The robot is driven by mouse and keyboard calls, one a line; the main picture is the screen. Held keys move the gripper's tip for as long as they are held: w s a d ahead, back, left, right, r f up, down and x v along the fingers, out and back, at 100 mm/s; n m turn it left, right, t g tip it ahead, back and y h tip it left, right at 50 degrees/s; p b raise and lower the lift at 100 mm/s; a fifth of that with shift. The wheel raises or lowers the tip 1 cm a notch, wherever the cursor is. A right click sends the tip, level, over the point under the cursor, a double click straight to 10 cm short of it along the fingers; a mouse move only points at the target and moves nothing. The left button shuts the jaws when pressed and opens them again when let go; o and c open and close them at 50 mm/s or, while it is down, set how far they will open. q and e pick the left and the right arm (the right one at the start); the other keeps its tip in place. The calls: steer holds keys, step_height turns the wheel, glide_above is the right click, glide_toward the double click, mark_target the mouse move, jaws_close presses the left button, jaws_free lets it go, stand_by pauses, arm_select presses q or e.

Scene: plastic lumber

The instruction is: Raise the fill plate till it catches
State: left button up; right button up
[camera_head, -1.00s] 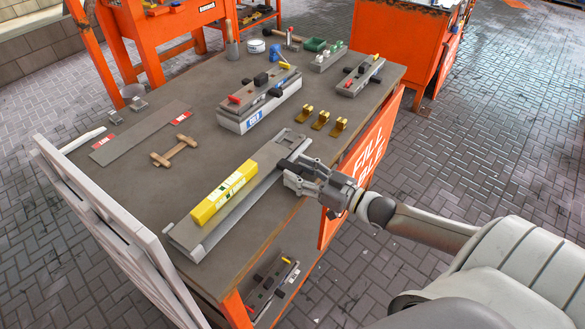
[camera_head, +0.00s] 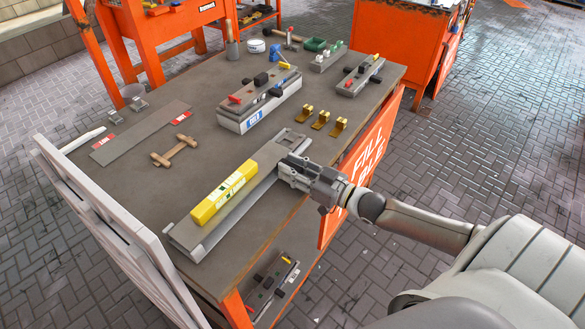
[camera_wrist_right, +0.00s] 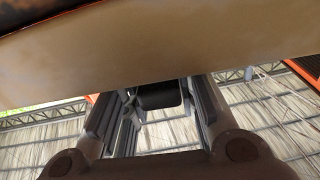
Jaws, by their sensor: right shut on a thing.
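A long grey plate with raised metal sides, apparently the fill plate (camera_head: 236,221), lies along the near edge of the workbench in the head view. A yellow spirit level (camera_head: 224,193) rests lengthwise on it. My right gripper (camera_head: 287,167) is at the plate's far right end, reaching in from the table's edge. In the right wrist view the fingers are shut on a dark, rounded handle (camera_wrist_right: 160,95), just under a broad pale surface. The head view hides the handle behind the gripper. My left gripper is not in view.
The workbench (camera_head: 190,110) also holds a mould box (camera_head: 240,123), several brass clips (camera_head: 322,120), a wooden piece (camera_head: 176,150) and a flat grey strip (camera_head: 140,132). A white slatted panel (camera_head: 110,225) stands at the left. An orange sign (camera_head: 362,165) hangs on the bench's right side.

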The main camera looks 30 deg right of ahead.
steer(key=shift+r, duration=0.1)
jaws_close()
steer(key=r+p, duration=0.2)
steer(key=r+n+p, duration=0.1)
steer(key=r+p, duration=0.1)
steer(key=r+n+p, duration=0.1)
steer(key=r+p, duration=0.1)
steer(key=r, duration=0.1)
steer(key=shift+s+a+p, duration=0.1)
steer(key=shift+a+p, duration=0.25)
steer(key=shift+a, duration=0.05)
steer(key=shift+s+a+r+n+p, duration=0.1)
steer(key=shift+a+r+n+p, duration=0.05)
steer(key=shift+r+n+p, duration=0.35)
steer(key=o, duration=1)
jaws_free()
steer(key=shift+r, duration=0.1)
steer(key=shift+f, duration=0.2)
steer(key=shift+v, duration=6)
